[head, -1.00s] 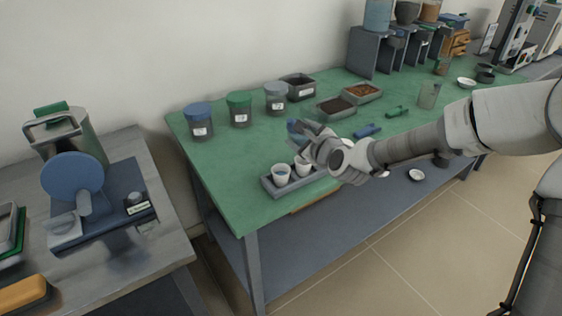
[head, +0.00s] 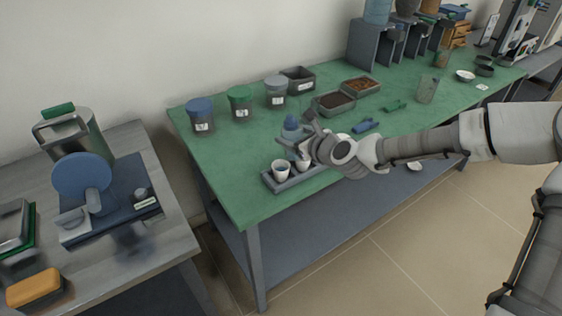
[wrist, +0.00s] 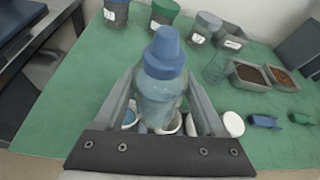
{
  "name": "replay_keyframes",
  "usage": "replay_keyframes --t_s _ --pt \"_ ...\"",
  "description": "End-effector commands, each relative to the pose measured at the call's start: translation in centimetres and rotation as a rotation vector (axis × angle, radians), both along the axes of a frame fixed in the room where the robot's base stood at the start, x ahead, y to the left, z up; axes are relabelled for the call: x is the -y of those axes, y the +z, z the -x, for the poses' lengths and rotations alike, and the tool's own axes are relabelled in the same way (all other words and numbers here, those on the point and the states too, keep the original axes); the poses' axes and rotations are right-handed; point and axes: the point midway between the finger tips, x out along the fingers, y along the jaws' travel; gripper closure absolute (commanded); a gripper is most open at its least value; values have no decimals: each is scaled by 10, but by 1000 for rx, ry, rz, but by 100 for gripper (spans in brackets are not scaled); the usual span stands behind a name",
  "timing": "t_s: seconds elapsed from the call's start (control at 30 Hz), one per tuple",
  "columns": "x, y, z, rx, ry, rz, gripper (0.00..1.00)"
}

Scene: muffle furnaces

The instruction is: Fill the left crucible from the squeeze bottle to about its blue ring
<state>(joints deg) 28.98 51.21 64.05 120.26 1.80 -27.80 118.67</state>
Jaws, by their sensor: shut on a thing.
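My gripper (wrist: 160,90) is shut on the squeeze bottle (wrist: 158,104), a clear bluish bottle with a blue cap, about upright in the wrist view. In the head view the bottle (head: 291,128) is beyond and above the crucibles, partly covered by my gripper (head: 304,130). The left crucible (head: 281,173), a white cup, stands in the left end of a grey tray (head: 286,187). A bluish tone shows inside it, but I cannot tell ring from liquid. Another white crucible (head: 302,165) stands to its right, partly hidden. In the wrist view the bottle and fingers largely cover the crucibles.
Blue (head: 200,116), green (head: 240,102) and grey-lidded (head: 277,92) jars stand at the back of the green bench (head: 232,150). Trays of dark (head: 334,102) and brown (head: 361,87) material lie right of them. The bench left of the crucible tray is clear.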

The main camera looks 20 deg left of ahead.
Motion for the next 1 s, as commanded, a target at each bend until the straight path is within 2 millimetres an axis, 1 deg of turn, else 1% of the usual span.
replay_keyframes --t_s 0.23,0.53,0.8,1.0 --pt "-1 0 0 -3 0 -4 100" --pt "-7 -3 8 -128 -1 -112 100" --pt "-8 -4 8 -134 0 -115 100" --pt "-8 5 8 -132 0 -115 100"
